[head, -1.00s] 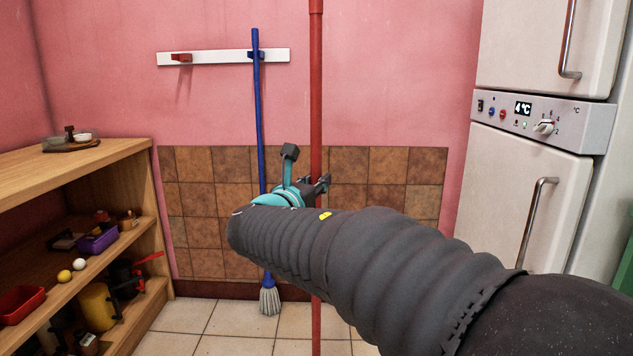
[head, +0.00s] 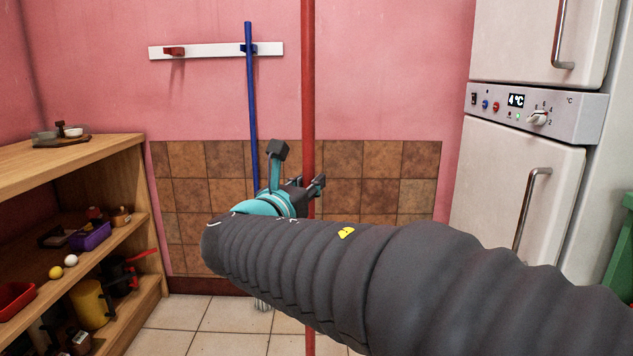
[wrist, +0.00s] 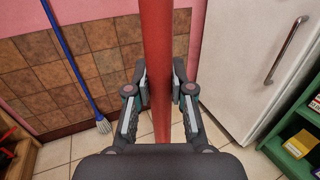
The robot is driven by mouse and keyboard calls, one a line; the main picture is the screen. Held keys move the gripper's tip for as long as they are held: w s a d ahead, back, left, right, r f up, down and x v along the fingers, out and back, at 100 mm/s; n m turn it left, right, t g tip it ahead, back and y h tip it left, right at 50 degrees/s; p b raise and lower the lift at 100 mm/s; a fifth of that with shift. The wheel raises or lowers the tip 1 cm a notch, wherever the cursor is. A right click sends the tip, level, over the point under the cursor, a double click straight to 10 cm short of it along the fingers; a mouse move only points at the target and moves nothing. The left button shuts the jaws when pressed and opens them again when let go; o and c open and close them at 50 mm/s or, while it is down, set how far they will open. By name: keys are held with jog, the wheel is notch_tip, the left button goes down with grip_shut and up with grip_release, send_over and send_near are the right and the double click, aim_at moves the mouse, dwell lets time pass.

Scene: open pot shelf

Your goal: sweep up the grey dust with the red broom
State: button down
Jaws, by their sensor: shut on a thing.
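My gripper (head: 311,187) is shut on the red broom's handle (head: 308,90), which stands about upright in front of the wall. In the wrist view the red handle (wrist: 158,50) runs between both fingers (wrist: 160,92). The broom's lower end is out of view in the head view and hidden behind my wrist in the wrist view. No grey dust shows in either view.
A blue mop (head: 250,100) hangs on a white wall rail (head: 210,51) behind my arm. A wooden shelf (head: 90,150) with several small things stands at left. A white fridge (head: 520,190) stands at right, and a green shelf (wrist: 295,130) is beyond it. Tiled floor (head: 235,315) is clear between.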

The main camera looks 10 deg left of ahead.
jog(key=s+d, duration=0.3)
jog(key=s, duration=1.1)
jog(key=shift+s+d+b, duration=0.2)
jog(key=shift+s+b, duration=0.1)
dwell(0.5)
jog(key=shift+w, duration=0.15)
